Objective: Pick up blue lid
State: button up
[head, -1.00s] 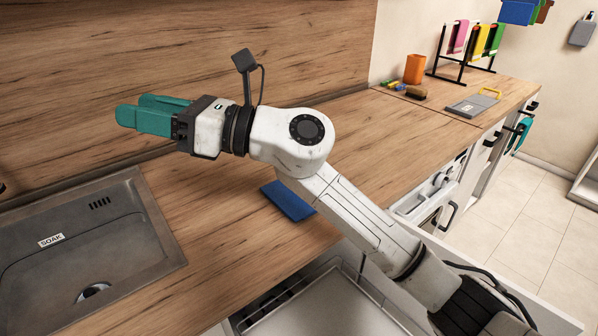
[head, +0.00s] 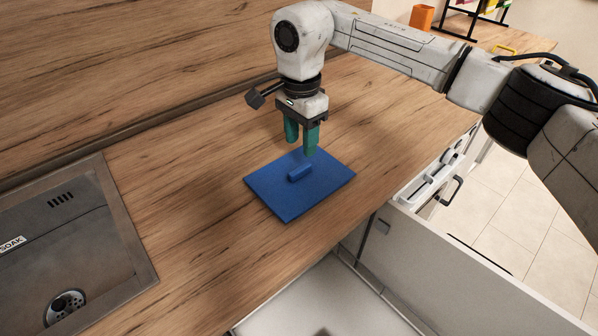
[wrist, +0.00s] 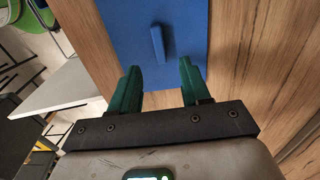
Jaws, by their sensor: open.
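The blue lid (head: 325,181) lies flat on the wooden counter, a rectangular plate with a raised bar handle (head: 300,172) at its middle. My gripper (head: 302,147) points down above the lid's far side, with its two teal fingers apart and nothing between them. In the wrist view the lid (wrist: 186,30) lies beyond my open gripper (wrist: 158,72), and its handle (wrist: 158,44) stands roughly in line with the gap between the fingers. The fingertips appear to be above the lid and apart from the handle.
A grey sink (head: 85,240) is set into the counter at the left. A drawer (head: 460,270) stands open below the front edge. The wooden splashback (head: 150,60) rises behind. An orange cup (head: 422,17) stands far back. The counter (head: 215,165) around the lid is clear.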

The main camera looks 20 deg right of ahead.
aim_at(299, 169)
jog(key=shift+s+a+f+p, duration=0.15)
jog(key=shift+f+p, duration=0.1)
jog(key=shift+f, duration=1.6)
jog(key=shift+a+f+p, duration=0.15)
jog(key=shift+f+p, duration=0.1)
jog(key=shift+f, duration=1.55)
grip_shut()
